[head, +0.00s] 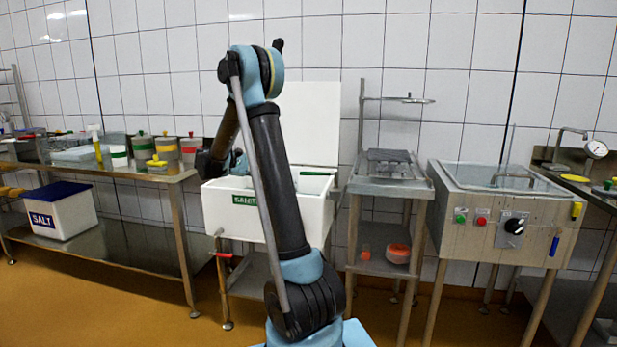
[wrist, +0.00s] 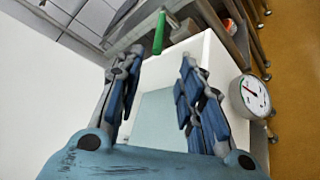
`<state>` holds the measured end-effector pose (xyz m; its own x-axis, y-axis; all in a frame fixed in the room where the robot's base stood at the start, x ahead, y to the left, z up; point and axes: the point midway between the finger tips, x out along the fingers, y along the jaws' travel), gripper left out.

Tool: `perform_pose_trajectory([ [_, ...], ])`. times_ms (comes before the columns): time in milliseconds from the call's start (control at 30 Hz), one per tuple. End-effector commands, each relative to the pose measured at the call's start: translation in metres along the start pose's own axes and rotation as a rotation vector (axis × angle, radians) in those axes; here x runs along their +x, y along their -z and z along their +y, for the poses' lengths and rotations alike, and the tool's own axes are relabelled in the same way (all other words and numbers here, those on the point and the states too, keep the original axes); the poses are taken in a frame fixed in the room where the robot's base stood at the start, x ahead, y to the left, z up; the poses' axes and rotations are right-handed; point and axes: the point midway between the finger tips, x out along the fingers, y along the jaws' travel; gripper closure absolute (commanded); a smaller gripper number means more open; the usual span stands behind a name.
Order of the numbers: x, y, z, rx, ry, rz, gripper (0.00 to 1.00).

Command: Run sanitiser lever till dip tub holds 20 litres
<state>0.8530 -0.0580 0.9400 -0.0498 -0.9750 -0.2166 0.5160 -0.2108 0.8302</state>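A white dip tub (head: 225,212) with a green label, partly hidden by my arm, stands on a steel stand with its white lid raised behind. The wrist view looks into the tub (wrist: 196,50), where a pale bluish surface (wrist: 158,118) shows; whether it is liquid I cannot tell. A green lever handle (wrist: 159,33) is beyond my fingertips. A round white dial (wrist: 250,95) sits at the tub's right side; its figures are too small to read. My gripper (wrist: 158,68) is open and empty over the tub, its fingers wide apart, not touching the green handle.
A red handle (head: 222,255) sticks out below the tub's front left. A steel bench (head: 110,170) with jars stands left, a steel stand (head: 385,187) right, and a control-panel vat (head: 500,205) beyond it. A white SALT box (head: 62,212) is on the low shelf.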

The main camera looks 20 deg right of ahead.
Motion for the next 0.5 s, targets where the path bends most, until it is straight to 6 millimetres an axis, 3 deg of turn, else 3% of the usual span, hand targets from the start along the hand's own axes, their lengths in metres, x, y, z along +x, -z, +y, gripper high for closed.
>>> perform_pose_trajectory([
  [500, 0.095, -0.006, 0.004, 0.007, 0.012, -0.029, 0.65],
])
